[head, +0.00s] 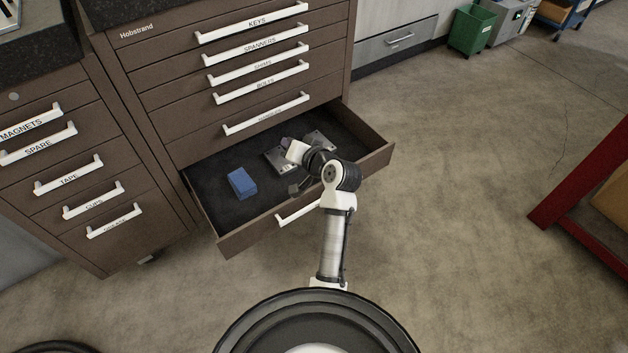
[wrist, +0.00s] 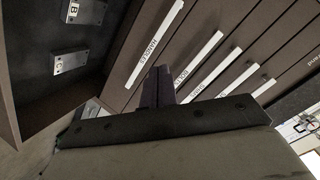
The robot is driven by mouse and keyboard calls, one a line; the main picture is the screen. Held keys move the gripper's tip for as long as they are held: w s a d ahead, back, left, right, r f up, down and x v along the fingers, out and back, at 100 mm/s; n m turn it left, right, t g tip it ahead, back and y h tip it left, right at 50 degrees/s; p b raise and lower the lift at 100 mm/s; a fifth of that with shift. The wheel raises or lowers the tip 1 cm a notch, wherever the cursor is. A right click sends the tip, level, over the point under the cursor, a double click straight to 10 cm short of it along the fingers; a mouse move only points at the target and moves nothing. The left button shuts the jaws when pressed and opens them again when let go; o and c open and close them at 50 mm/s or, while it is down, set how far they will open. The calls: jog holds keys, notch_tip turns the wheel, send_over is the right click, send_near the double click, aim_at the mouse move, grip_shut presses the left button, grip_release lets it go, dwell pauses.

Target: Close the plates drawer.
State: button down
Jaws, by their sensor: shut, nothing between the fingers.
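The plates drawer (head: 222,213) is the brown bottom drawer of the middle cabinet, and it stands pulled well out. Its white front handle (head: 298,212) is partly covered by my arm, and no label on it can be read. Metal plates (head: 316,138) and a blue block (head: 242,183) lie on its dark floor. In the wrist view, plates marked B (wrist: 86,11) and C (wrist: 70,62) show inside it. My gripper (head: 287,143) is over the open drawer, beyond its front panel. Its fingers (wrist: 158,86) are shut and empty, pointing towards the cabinet face.
Closed drawers with white handles (head: 266,114) rise above the open one. A second brown cabinet (head: 60,190) stands at the left. A red frame (head: 590,175) stands at the far right and a green bin (head: 470,30) at the back. The floor right of the drawer is clear.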

jog(key=s+d+f+m+p, duration=0.2)
jog(key=s+d+f+m, duration=0.45)
jog(key=d+f, duration=0.35)
jog(key=m+p, duration=0.1)
jog(key=m, duration=0.2)
send_near(316, 189)
jog(key=shift+t, duration=0.4)
jog(key=b+x, duration=0.1)
jog(key=x, duration=0.1)
jog(key=b+x, duration=0.2)
jog(key=x, duration=0.1)
jog(key=shift+a+f, duration=0.3)
jog(key=shift+f, duration=0.1)
jog(key=shift+w+a+b, duration=0.25)
jog(key=shift+w+b, duration=0.05)
jog(key=shift+w, duration=0.05)
jog(key=shift+w, duration=0.1)
jog(key=w+a+b, duration=0.2)
jog(key=w+a, duration=0.2)
jog(key=w, duration=0.2)
jog(key=w+a+b, duration=0.3)
jog(key=w+a, duration=0.2)
jog(key=w, duration=0.2)
jog(key=w+a+b, duration=0.2)
jog(key=w+a, duration=0.3)
jog(key=w, duration=0.1)
jog(key=shift+w+f, duration=0.1)
jog(key=shift+w, duration=0.05)
jog(key=shift+w+a+b, duration=0.55)
jog(key=shift+w, duration=0.2)
